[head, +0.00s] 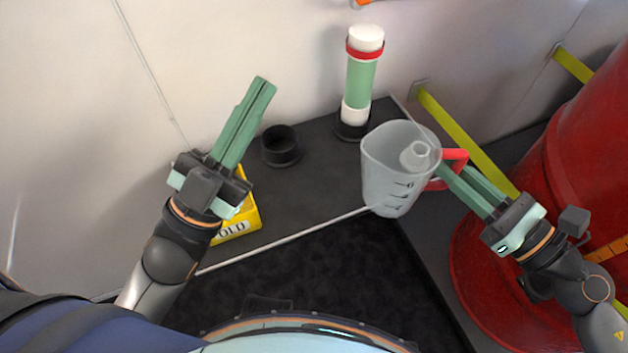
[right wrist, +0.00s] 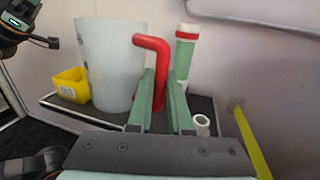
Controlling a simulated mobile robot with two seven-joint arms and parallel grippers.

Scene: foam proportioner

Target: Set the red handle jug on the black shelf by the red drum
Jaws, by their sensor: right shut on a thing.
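The jug (head: 385,180) is translucent grey-white with dark measuring marks and a red handle (head: 455,156). My right gripper (head: 446,174) is shut on the red handle, and the jug hangs roughly upright beside it. The black shelf (head: 325,165) runs along the wall, with a dark stretch (head: 430,235) beside the red drum (head: 590,150). The jug appears to be above the shelf; its clearance is unclear. My left gripper (head: 262,84) is shut and empty, raised at the left.
A green-and-white cylinder with a red band (head: 361,80) stands in a black holder at the back. An empty black ring (head: 280,145) and a yellow box (head: 240,222) are on the shelf. A white tube (right wrist: 201,125) is near my right fingers. A yellow bar (head: 465,140) lines the wall.

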